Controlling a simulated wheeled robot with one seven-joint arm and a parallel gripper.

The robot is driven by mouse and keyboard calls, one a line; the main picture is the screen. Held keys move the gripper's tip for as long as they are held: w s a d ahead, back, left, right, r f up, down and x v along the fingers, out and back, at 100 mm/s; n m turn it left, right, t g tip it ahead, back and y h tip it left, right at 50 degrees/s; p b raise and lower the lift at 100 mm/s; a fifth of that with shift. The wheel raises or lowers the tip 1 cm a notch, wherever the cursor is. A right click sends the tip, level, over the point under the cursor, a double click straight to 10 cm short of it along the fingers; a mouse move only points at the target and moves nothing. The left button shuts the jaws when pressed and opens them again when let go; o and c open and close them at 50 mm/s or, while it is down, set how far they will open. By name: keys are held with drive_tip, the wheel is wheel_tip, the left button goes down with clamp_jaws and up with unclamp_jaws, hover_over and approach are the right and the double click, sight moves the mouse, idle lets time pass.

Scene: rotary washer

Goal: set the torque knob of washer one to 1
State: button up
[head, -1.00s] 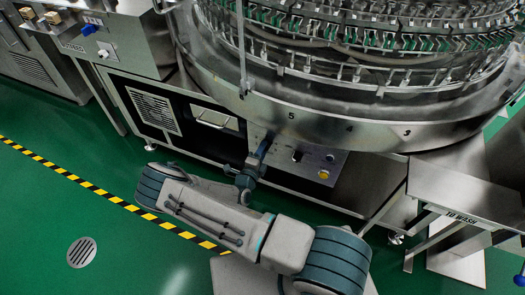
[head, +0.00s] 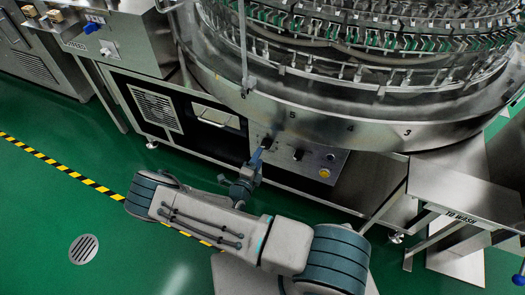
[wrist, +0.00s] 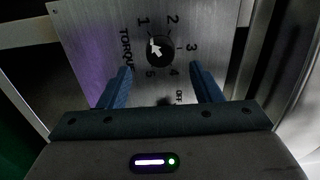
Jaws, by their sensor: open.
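In the head view the dark knob (head: 267,142) shows at the left of the front panel below the washer drum. My gripper (wrist: 161,69) is open, its blue fingers apart and nothing between them. The fingertips are short of the knob, with the knob in line with the gap. In the head view my gripper (head: 256,160) is just below the knob.
To the right on the panel (head: 345,165) are a second dark knob (head: 297,155), a small indicator (head: 330,157) and a yellow button (head: 325,173). The green floor (head: 60,200) in front is open.

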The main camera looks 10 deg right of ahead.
drive_tip(key=v, duration=0.8)
drive_tip(key=shift+s, duration=0.3)
drive_tip(key=shift+a, duration=0.15)
drive_tip(key=s+d+r+m+g+p, duration=0.25)
drive_tip(key=r+m+g, duration=0.25)
drive_tip(key=r+m, duration=0.45)
drive_tip(key=s+d+r+m+g+p, duration=0.1)
drive_tip(key=d+r+m+g+p, duration=0.3)
drive_tip(key=r+m, duration=0.5)
drive_tip(key=s+d+r+m+g+p, duration=0.1)
drive_tip(key=s+r+m+g+p, duration=0.15)
drive_tip(key=r+m+g, duration=0.65)
drive_tip(key=s+r+m+t+y+p, duration=0.2)
drive_tip(key=r+m, duration=0.4)
drive_tip(key=r, duration=0.3)
drive_tip(key=s+r+m+t+y+p, duration=0.2)
drive_tip(key=s+r+m+y+p, duration=0.2)
drive_tip(key=r+m, duration=0.3)
drive_tip(key=s+r+m+t+y+p, duration=0.2)
drive_tip(key=r+m, duration=0.4)
drive_tip(key=r, duration=0.7)
drive_tip(key=s+y+p, duration=0.1)
drive_tip(key=y, duration=0.1)
drive_tip(key=shift+s+d+r+m+y, duration=0.25)
drive_tip(key=shift+s+d+m+y, duration=0.05)
drive_tip(key=shift+s+d+m, duration=0.05)
